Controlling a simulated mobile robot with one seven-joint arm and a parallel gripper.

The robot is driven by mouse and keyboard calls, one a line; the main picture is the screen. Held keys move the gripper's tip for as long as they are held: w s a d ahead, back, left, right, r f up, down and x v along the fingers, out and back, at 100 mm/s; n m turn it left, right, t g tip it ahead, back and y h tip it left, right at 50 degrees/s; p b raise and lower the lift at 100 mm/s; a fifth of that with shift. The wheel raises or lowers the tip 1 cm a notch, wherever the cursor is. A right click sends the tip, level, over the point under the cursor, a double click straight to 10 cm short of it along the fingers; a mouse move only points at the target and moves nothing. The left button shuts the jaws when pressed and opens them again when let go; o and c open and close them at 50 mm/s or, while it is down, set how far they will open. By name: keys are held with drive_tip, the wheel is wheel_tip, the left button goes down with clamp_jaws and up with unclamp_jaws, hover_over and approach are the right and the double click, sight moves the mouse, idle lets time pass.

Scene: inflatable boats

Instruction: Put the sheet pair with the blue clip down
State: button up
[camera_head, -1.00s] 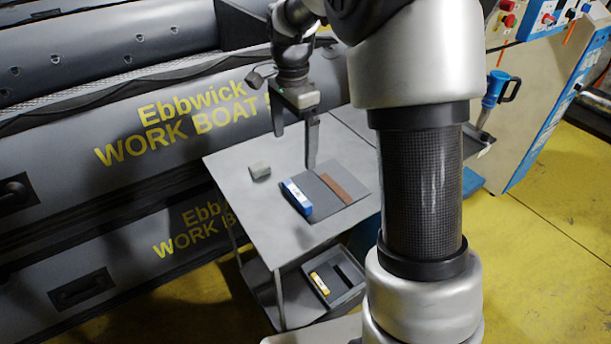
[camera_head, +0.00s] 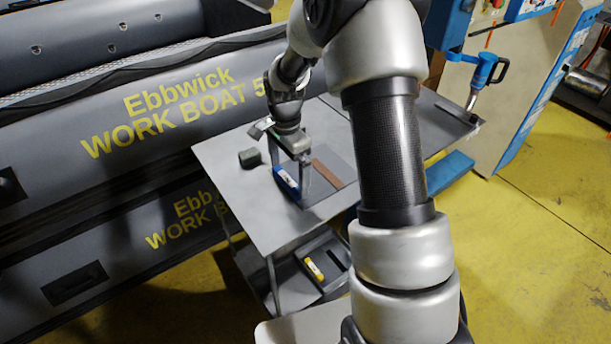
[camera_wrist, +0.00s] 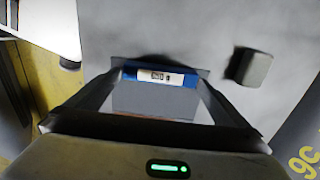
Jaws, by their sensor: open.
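The sheet pair (camera_head: 318,205) lies flat on the grey cart top (camera_head: 235,200). A blue clip (camera_head: 287,182) with a white label runs along its left edge, and a brown strip (camera_head: 328,173) lies across its upper right part. My gripper (camera_head: 290,184) is open and low over the sheets, with its fingers around the clip's place. In the wrist view the blue clip (camera_wrist: 160,77) lies between the open fingertips (camera_wrist: 160,82), towards the far edge of the sheets. Whether the fingers touch the clip or sheets I cannot tell.
A small dark block (camera_head: 250,157) stands left of the sheets. A tray (camera_head: 338,272) with a yellow clip (camera_head: 314,269) sits on the shelf below. The grey boat (camera_head: 150,95) is close behind the cart. The cart's front left corner is clear.

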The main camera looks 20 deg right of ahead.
drive_tip(key=shift+a+f, duration=0.1)
drive_tip(key=shift+f, duration=0.7)
drive_tip(key=c, duration=0.9)
